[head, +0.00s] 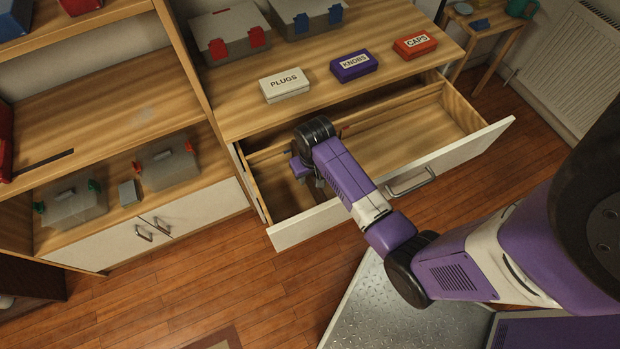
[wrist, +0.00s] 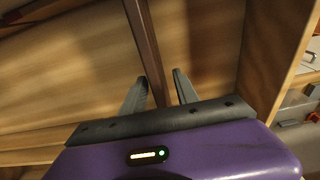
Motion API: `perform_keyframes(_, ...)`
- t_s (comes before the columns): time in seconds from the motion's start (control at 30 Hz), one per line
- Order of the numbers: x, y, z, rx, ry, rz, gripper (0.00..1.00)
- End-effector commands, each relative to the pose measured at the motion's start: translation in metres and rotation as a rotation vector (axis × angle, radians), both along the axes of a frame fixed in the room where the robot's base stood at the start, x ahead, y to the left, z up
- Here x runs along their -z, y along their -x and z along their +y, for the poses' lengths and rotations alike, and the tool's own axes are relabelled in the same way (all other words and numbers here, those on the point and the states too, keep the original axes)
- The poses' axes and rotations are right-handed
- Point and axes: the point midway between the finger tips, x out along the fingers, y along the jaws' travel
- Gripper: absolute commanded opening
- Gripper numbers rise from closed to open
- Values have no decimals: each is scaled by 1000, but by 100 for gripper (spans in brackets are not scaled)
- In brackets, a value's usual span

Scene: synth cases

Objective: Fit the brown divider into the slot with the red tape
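A long brown strip, which looks like the brown divider (wrist: 147,40), runs from the top edge of the wrist view down between my fingers. My gripper (wrist: 160,85) is open, with one finger on each side of the strip. The strip is nearer the left finger, and a gap shows at the right finger. In the head view my gripper (head: 317,183) is low inside the left part of the open drawer (head: 488,138), partly hidden by my arm.
On the counter above the drawer are a white PLUGS box (head: 285,84), a purple KNOBS box (head: 354,65) and an orange CAPS box (head: 415,46). A dark strip (head: 45,163) lies on the left shelf. The drawer's right part is clear.

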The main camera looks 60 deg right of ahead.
Motion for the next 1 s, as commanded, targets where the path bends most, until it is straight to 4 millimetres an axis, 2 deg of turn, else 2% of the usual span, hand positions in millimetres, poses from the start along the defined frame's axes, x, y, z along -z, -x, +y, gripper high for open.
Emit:
perform_keyframes(0.17, 0, 0, 0, 0, 0, 0, 34)
perform_keyframes(0.33, 0, 0, 0, 0, 0, 0, 1)
perform_keyframes(0.77, -1, 0, 0, 0, 0, 0, 0)
perform_keyframes(1.0, -12, -2, 0, -1, 1, -1, 0)
